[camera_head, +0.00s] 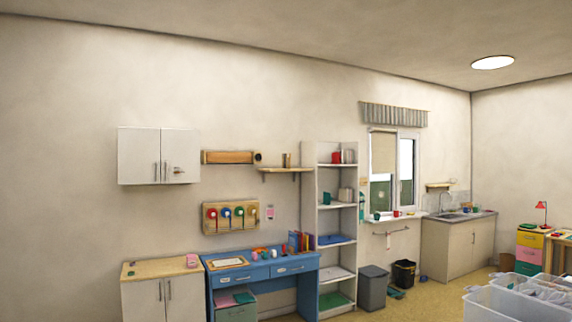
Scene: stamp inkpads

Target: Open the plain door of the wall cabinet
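The white wall cabinet (158,184) hangs on the far wall at the left, above a wooden-topped base cabinet. It has two doors, and both look shut. The left door (138,152) looks plain, with one upright handle (156,172) near the middle seam. The right door (180,145) has a similar handle (165,172) and a small brownish fitting (178,170) beside it, too small to make out. The inside of the cabinet is hidden. Neither of my grippers is in view.
Below stand the base cabinet (160,270) and a blue desk (290,268). A pegboard with coloured rolls (231,230) hangs right of the cabinet. A tall white shelf (308,200) stands further right. Clear plastic bins (500,305) fill the lower right corner.

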